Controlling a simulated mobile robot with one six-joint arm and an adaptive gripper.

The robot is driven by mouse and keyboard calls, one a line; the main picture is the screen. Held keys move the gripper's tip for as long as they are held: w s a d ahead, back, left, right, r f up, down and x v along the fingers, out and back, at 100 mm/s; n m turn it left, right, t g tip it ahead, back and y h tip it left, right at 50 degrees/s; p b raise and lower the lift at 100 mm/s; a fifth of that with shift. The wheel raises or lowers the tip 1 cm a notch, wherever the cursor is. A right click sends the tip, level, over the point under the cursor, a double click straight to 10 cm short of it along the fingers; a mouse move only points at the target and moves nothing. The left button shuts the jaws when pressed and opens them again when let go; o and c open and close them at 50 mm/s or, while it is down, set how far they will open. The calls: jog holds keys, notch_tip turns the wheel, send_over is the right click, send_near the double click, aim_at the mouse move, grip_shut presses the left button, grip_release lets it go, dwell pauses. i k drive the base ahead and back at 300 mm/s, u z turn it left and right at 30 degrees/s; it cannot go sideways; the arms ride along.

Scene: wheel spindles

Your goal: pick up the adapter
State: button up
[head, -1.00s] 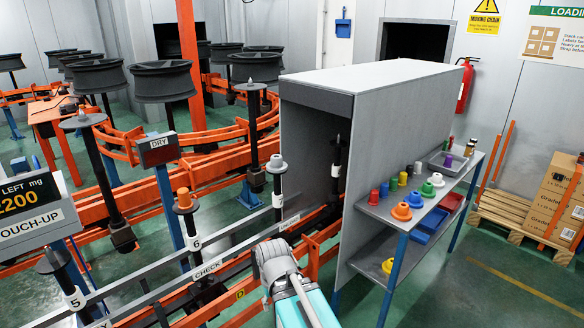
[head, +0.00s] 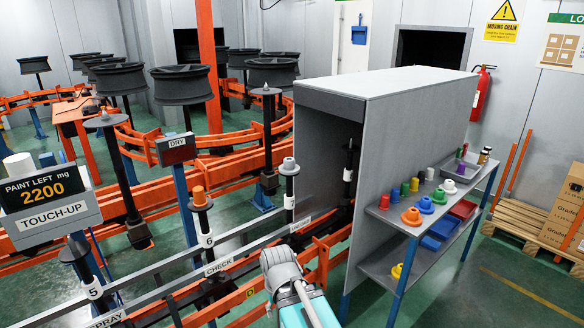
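Several flanged, cone-like pieces that look like adapters are in view; I cannot tell which one the task means. A grey one (head: 288,167) sits on top of a dark spindle in front of the grey booth. An orange one (head: 199,196) sits on the spindle near label 6. On the side shelf stand an orange (head: 412,216), a green (head: 426,205), a blue (head: 439,196) and a white one (head: 449,187). A yellow one (head: 397,271) is on the lower shelf. My teal and grey arm shows at bottom centre; my gripper's fingers are not visible.
The grey booth (head: 400,110) stands right of centre, with the shelf unit (head: 385,230) on its right side. Orange rails and grey bars (head: 180,262) cross the left and centre. Paint display (head: 46,192) stands at left. Green floor at right is open before the pallet (head: 530,235).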

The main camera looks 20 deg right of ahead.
aim_at(290, 168)
jog(key=u, duration=0.05)
jog(key=i, duration=0.9)
jog(key=z, duration=0.05)
